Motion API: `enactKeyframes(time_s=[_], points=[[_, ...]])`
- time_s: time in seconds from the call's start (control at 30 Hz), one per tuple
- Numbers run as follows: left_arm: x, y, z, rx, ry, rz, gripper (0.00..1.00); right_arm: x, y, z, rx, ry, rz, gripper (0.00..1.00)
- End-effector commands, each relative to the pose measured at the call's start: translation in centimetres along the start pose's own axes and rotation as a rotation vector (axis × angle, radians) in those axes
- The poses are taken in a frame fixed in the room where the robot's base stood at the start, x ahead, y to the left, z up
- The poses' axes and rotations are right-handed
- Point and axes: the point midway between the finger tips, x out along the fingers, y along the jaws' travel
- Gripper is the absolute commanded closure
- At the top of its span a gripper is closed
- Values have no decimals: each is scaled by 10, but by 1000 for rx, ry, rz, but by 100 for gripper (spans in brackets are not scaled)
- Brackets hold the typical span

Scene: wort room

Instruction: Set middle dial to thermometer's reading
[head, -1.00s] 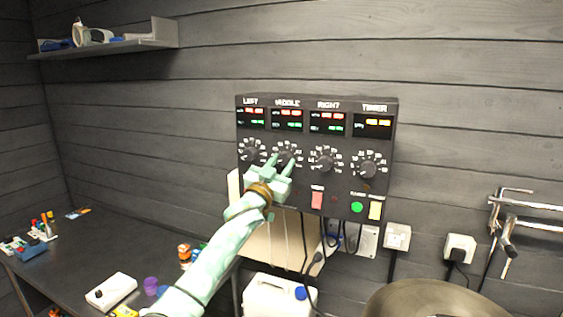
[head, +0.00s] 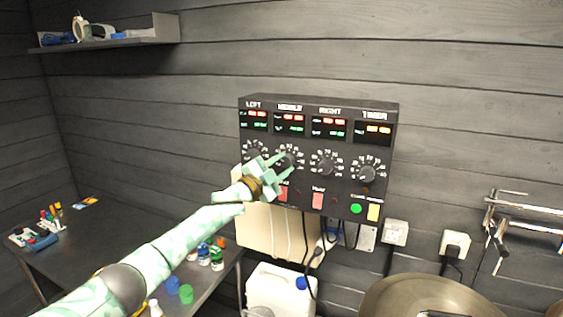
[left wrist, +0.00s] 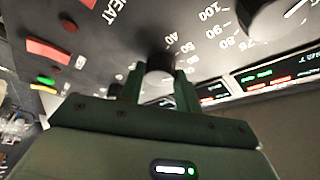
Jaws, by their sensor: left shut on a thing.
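The control panel (head: 318,190) hangs on the wall, with dials labelled LEFT, MIDDLE, RIGHT and TIMER. My left gripper (head: 284,163) reaches the middle dial (head: 290,157) from the lower left and is shut on it. In the left wrist view the dark knob (left wrist: 160,66) sits between the two fingers of my left gripper (left wrist: 160,82); printed scale numbers show beside it. The middle display (head: 289,123) has red and green digits, too small to read. I cannot make out a thermometer. My right gripper is not in view.
The left dial (head: 254,149) and right dial (head: 325,163) flank the middle one. Red switches (head: 318,200) and a green button (head: 356,209) sit below. Cables hang under the panel. A white canister (head: 272,290) and a metal vessel (head: 430,292) stand below.

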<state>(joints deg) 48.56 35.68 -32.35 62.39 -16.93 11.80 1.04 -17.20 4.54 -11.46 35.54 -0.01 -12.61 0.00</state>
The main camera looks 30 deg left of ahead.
Motion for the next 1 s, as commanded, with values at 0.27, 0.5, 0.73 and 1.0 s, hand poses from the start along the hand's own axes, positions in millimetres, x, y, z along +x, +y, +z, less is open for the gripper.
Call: enactKeyframes(time_s=[0.27,0.5,0.73,1.0], points=[[0,1,1,52,-2,24,90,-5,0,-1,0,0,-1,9],[0,1,1,56,-2,26,90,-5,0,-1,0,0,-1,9],[0,1,1,55,-2,26,50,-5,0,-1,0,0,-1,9],[0,0,0,55,-1,24,45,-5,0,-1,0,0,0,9]])
